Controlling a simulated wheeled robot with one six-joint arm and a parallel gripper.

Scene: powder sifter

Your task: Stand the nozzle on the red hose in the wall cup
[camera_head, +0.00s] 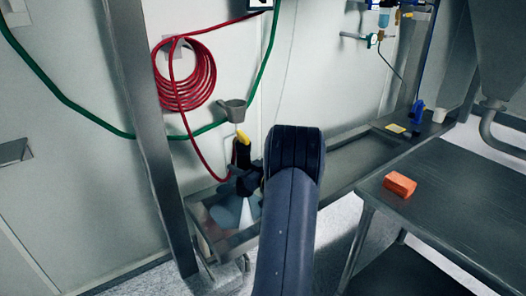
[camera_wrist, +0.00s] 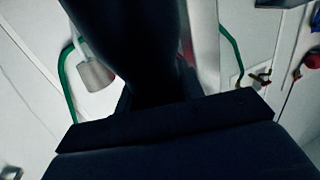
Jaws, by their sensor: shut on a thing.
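The red hose (camera_head: 184,78) hangs in a coil on the wall in the head view, and its loose end runs down to my gripper. The nozzle (camera_head: 243,138) shows a yellow tip above a dark body and stands roughly upright. My gripper (camera_head: 244,178) is shut on the nozzle, and its fingers and the nozzle's lower part are hard to separate. The grey wall cup (camera_head: 233,110) is just above the yellow tip, slightly left; I cannot tell the depth gap. In the wrist view the cup (camera_wrist: 96,75) is at upper left, beside a large dark shape that hides the middle.
A green hose (camera_head: 100,123) runs along the wall behind the cup. A steel post (camera_head: 148,130) stands left of the coil. A low steel trough (camera_head: 345,160) lies below. A table (camera_head: 450,190) with an orange block (camera_head: 400,184) is at right.

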